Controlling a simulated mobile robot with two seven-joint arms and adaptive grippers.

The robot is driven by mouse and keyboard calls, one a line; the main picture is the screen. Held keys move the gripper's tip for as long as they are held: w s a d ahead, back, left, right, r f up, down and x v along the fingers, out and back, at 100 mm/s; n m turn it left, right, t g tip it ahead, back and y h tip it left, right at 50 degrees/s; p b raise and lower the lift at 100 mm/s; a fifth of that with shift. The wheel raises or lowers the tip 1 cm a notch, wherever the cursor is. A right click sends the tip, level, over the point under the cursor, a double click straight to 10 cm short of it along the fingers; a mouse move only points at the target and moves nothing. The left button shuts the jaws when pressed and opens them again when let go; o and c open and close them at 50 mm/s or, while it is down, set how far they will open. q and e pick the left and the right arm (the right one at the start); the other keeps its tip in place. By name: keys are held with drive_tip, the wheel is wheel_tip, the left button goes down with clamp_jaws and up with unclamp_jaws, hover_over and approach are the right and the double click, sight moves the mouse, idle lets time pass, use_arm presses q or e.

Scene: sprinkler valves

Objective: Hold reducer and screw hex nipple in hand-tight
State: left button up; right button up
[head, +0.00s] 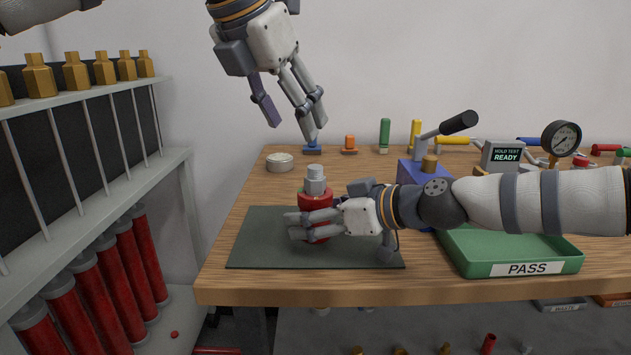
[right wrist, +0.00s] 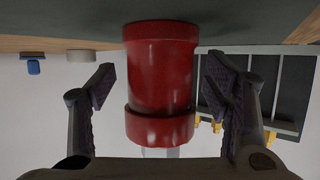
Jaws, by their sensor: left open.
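The red reducer (head: 314,199) stands upright on the dark mat (head: 262,240). A grey fitting (head: 316,178), apparently the hex nipple, sits upright on its top; how deep it is seated I cannot tell. My right gripper (head: 303,224) reaches in from the right around the reducer's lower part. In the right wrist view the reducer (right wrist: 160,75) appears upside down between the two fingers, with a gap on each side, so this gripper is open. My left gripper (head: 291,117) hangs above and to the left of the grey fitting, open, empty and pointing down.
A green PASS tray (head: 515,269) stands right of the mat, below my right forearm. A blue block (head: 411,172) with a lever is behind that arm. A round pale disc (head: 280,162) lies at the back left. A shelf with brass fittings (head: 76,72) stands left.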

drive_tip(key=o, duration=0.4)
drive_tip(key=shift+f, duration=0.1)
drive_tip(key=shift+s+d, duration=0.1)
